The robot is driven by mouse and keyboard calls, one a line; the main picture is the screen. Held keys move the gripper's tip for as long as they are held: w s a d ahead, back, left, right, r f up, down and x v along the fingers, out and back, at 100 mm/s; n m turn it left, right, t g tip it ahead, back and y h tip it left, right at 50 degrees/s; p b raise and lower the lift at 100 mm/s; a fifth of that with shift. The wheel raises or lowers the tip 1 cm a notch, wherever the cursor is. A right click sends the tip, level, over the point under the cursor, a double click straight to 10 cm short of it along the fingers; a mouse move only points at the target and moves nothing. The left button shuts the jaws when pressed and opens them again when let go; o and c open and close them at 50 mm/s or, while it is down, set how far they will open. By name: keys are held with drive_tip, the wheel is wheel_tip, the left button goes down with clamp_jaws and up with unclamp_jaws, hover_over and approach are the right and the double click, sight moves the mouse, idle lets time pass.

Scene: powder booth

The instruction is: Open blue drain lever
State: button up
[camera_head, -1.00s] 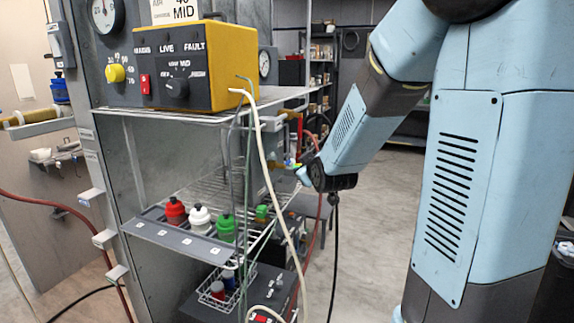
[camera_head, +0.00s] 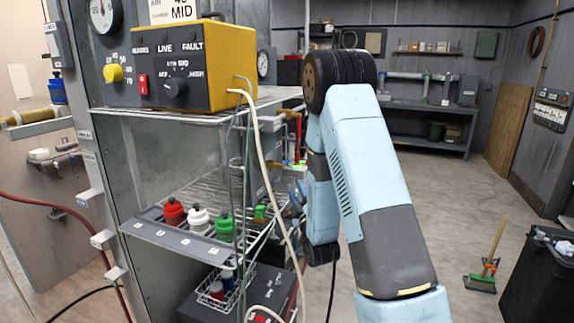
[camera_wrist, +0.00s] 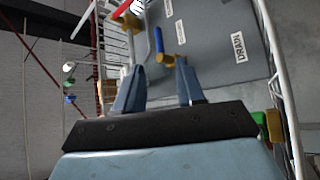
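The blue drain lever (camera_wrist: 159,40) shows in the wrist view as a short blue handle beside a brass fitting (camera_wrist: 170,60), on a grey panel with a "DRAIN" label (camera_wrist: 240,46). My gripper (camera_wrist: 160,80) is open and empty, its two blue-grey fingers apart. The lever lies just beyond the fingertips, roughly in line with the gap between them, and I see no contact. In the head view my gripper (camera_head: 298,196) is small beside the rack, partly behind cables. I cannot make out the blue lever in the head view.
A red lever (camera_wrist: 130,8) sits near the top of the wrist view. White wire rack bars (camera_wrist: 278,80) run close on the right. In the head view, bottles stand on a wire shelf (camera_head: 175,238) and a pale cable (camera_head: 268,180) hangs before it.

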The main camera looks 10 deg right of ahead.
sight(286, 163)
drive_tip(key=x, duration=1.3)
drive_tip(key=shift+w+r, duration=0.15)
drive_tip(key=shift+w, duration=0.2)
clamp_jaws()
